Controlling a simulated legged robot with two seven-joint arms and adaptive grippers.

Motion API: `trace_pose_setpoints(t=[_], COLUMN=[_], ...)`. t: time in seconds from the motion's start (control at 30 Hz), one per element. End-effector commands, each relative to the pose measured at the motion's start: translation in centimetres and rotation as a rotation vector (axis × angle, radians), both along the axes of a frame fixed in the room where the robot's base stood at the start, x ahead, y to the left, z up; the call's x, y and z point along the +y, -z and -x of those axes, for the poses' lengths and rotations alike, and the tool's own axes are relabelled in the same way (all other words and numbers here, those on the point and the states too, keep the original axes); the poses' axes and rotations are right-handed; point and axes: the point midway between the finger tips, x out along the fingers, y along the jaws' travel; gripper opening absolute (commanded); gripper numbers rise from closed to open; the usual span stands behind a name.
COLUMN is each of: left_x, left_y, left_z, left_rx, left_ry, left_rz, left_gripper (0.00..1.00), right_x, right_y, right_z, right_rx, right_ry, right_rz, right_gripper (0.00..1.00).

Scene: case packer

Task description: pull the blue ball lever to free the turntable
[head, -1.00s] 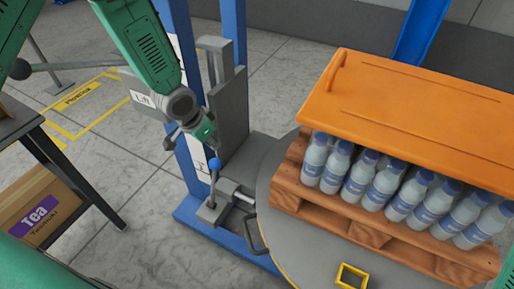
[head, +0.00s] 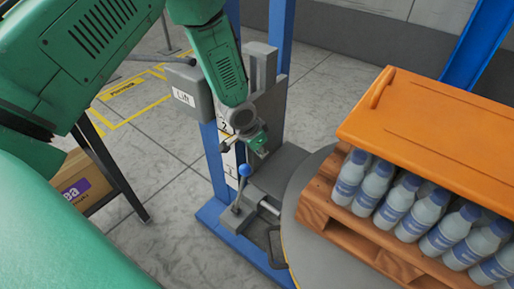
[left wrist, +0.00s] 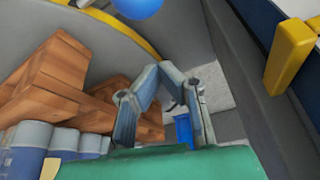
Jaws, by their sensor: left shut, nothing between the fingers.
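The blue ball (head: 244,170) tops a thin lever rod that rises from a grey block at the foot of the blue lift frame, beside the turntable (head: 325,262). The rod leans slightly right. My left gripper (head: 261,150) is above and a little right of the ball, apart from it in the picture. In the left wrist view, the left gripper (left wrist: 170,85) is shut with nothing between its fingers. The blue ball (left wrist: 138,6) shows at the top edge there, beyond the fingers. My right gripper is out of view.
On the turntable stands a wooden pallet (head: 318,208) with several bottles (head: 388,200) under an orange cover (head: 430,125). A grey box labelled Lift (head: 190,92) is close to my left forearm. A Tea box (head: 85,185) sits at left. Floor between is clear.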

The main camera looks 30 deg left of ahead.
Motion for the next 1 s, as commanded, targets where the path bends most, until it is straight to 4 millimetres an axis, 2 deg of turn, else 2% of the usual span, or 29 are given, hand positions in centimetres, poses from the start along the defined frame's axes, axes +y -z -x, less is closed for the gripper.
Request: trace_pose_setpoints(t=[0.03,0.13,0.23,0.4,0.8,1.0], left_x=[-0.2,-0.4,0.3,0.9,1.1,1.1], left_y=[1.4,3.2,2.7,2.6,2.6,2.5], left_z=[-0.3,-1.0,0.9,2.4,2.8,2.3], left_rx=[0.001,0.0,0.002,0.0,-0.001,-0.018], left_ry=[0.001,0.001,0.0,0.0,0.0,0.0], left_rz=[0.0,0.0,-0.002,0.0,0.0,0.0], left_gripper=[0.0,0.0,0.0,0.0,0.0,0.0], right_x=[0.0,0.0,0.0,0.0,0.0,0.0], right_y=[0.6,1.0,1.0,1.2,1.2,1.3], right_z=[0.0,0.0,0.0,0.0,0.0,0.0], right_rx=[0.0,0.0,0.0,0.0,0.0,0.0], right_ry=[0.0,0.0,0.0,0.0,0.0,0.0], right_rz=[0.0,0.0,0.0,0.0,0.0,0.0], right_gripper=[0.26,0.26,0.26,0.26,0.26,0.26])
